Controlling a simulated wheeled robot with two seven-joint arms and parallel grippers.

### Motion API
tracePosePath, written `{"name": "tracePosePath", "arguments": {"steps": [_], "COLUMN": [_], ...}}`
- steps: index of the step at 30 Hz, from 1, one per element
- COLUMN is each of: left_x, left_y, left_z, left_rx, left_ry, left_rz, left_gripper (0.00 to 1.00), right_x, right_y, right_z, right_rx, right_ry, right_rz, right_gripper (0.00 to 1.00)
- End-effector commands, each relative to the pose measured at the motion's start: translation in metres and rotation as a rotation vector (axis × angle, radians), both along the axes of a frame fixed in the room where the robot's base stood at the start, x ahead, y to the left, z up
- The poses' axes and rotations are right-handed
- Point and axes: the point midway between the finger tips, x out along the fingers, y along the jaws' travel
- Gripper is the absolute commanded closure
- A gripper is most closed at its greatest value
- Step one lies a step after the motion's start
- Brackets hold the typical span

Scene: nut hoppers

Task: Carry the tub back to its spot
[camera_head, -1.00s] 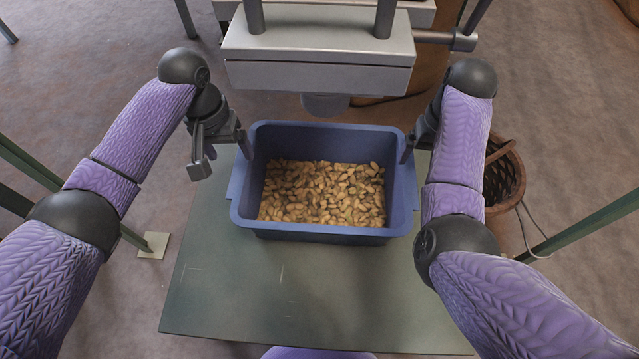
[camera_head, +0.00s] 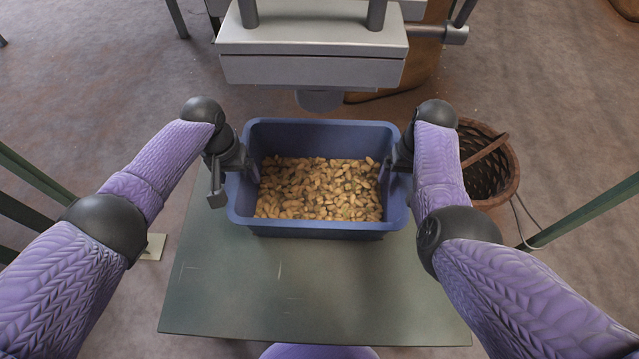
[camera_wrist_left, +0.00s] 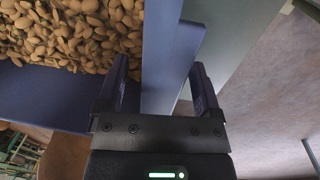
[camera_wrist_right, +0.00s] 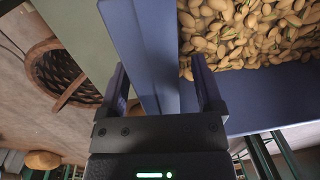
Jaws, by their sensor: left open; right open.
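The blue tub (camera_head: 320,228) holds a layer of brown nuts (camera_head: 318,188) and stands on the green table under the grey hopper. My left gripper (camera_head: 247,172) is at the tub's left wall. In the left wrist view the open fingers (camera_wrist_left: 160,85) stand on either side of that wall (camera_wrist_left: 163,50), with space between. My right gripper (camera_head: 392,172) is at the right wall. In the right wrist view its open fingers (camera_wrist_right: 165,90) also straddle the wall (camera_wrist_right: 150,45).
The green table (camera_head: 300,295) is clear in front of the tub. The grey hopper (camera_head: 310,60) hangs just behind and above it. A wicker basket (camera_head: 495,170) stands on the floor to the right. Green posts (camera_head: 585,210) stand at both sides.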

Motion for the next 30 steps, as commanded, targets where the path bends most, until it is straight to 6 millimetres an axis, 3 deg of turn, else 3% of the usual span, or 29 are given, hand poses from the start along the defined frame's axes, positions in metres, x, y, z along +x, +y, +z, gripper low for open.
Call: {"name": "tracePosePath", "arguments": {"steps": [10,22,30], "left_x": [-0.0001,-0.0001,-0.0001], "left_y": [-0.0004,-0.0003,-0.0003], "left_z": [-0.0044,-0.0042,-0.0041], "left_rx": [0.001,0.001,0.001], "left_ry": [-0.001,0.000,0.000], "left_rz": [-0.001,-0.001,-0.001], "left_gripper": [0.16,0.98,1.00], "right_x": [-0.0002,-0.0002,-0.0002], "right_y": [0.0003,0.0005,0.0005], "right_z": [-0.0044,-0.0042,-0.0042], "right_rx": [0.000,0.001,0.000], "right_ry": [0.000,0.000,0.000], "right_rz": [-0.001,0.000,0.000], "right_gripper": [0.16,0.98,1.00]}}
